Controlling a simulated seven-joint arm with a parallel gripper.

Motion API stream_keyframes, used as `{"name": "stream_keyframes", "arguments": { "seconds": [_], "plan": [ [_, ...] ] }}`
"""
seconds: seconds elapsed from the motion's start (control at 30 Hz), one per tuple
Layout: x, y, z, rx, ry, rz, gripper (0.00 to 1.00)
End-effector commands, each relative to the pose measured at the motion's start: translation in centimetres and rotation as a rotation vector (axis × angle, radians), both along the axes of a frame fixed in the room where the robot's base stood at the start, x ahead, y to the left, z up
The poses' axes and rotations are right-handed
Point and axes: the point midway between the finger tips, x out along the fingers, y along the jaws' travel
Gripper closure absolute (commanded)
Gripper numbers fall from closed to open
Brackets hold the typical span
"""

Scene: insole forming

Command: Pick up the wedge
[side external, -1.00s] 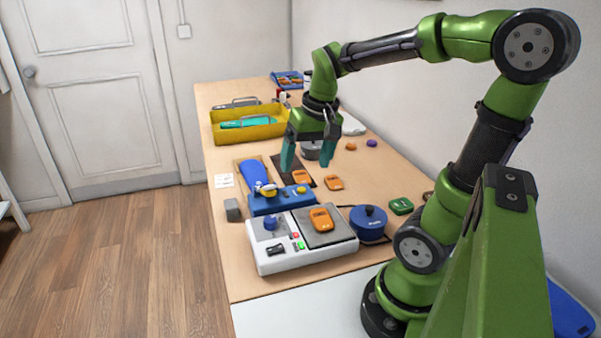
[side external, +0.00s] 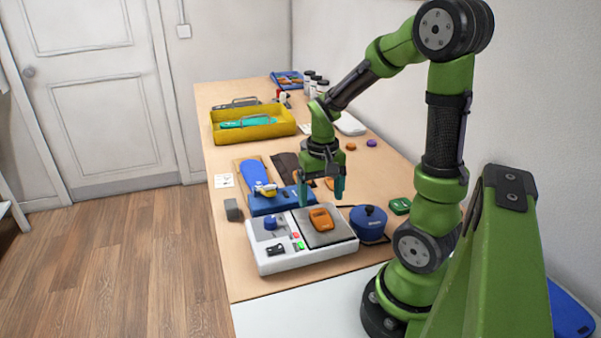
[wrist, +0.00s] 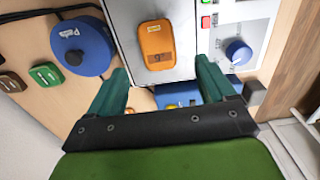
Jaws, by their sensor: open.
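An orange wedge (side external: 321,218) with rounded ends and a hole-like mark lies flat on the grey plate (side external: 337,236) of the white machine. In the wrist view the orange wedge (wrist: 157,46) shows a yellow label and a dark printed mark. My gripper (side external: 322,196) is open and empty, above and just behind the wedge in the side view. In the wrist view my gripper (wrist: 162,72) has its two teal fingers spread either side of the wedge's near end, apart from it.
The white machine (side external: 285,262) has a blue knob and coloured buttons. A round blue device (side external: 368,222) stands right of it, with a green piece (side external: 400,206) beyond. A yellow tray (side external: 232,134) is farther back.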

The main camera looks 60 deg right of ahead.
Motion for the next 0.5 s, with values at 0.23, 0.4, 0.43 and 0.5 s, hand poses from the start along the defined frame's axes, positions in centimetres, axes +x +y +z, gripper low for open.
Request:
{"name": "stream_keyframes", "arguments": {
  "seconds": [0.23,0.4,0.43,0.5],
  "plan": [
    [-0.5,0.2,-3.3,0.003,0.004,-0.002,0.17],
    [-0.4,0.1,-5.0,0.001,0.002,-0.001,0.17],
    [-0.4,0.1,-5.1,0.001,0.001,-0.001,0.17],
    [-0.4,0.1,-5.2,0.0,0.0,-0.001,0.17]
  ]
}}
